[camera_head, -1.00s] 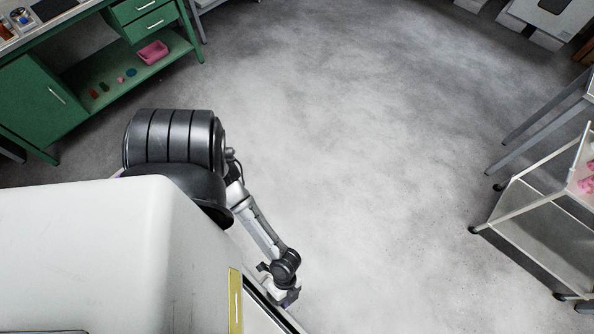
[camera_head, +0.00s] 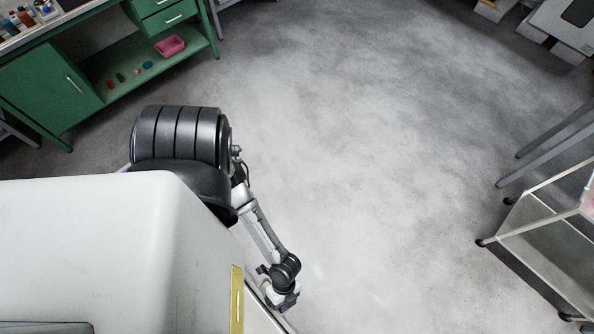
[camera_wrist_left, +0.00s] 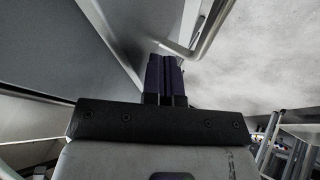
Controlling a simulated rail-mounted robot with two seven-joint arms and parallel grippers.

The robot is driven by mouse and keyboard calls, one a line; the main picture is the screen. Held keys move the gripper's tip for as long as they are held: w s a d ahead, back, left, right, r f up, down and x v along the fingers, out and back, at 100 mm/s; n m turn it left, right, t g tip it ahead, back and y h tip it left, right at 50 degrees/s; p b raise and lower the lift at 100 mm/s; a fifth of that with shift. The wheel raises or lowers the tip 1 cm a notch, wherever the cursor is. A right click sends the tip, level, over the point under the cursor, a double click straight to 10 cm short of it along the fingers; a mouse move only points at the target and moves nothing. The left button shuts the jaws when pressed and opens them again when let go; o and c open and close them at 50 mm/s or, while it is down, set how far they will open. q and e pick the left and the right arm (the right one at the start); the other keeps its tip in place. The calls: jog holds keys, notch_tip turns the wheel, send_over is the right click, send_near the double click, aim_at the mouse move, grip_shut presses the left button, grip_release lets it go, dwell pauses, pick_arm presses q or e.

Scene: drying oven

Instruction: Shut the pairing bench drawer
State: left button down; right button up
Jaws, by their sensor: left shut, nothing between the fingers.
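A green bench (camera_head: 45,100) stands at the top left of the head view. It has two stacked drawers, of which the lower drawer front (camera_head: 168,20) shows a pale handle; both look flush, though the upper one is cut off by the frame. I cannot tell whether this is the pairing bench. My left gripper (camera_head: 287,304) hangs low at the bottom centre, far from the green bench. In the left wrist view its dark fingers (camera_wrist_left: 165,78) are together and empty, close to a bent metal bar (camera_wrist_left: 208,38) beside a grey panel. My right gripper is not in view.
A pink bin (camera_head: 170,45) and small items lie on the green bench's lower shelf. A grey machine (camera_head: 565,25) is at the top right. The grey floor (camera_head: 370,130) between is clear.

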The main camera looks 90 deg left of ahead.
pick_arm(q)
jog(key=w+a+r+p, duration=0.1)
jog(key=w+a+r, duration=0.3)
jog(key=a+r, duration=0.4)
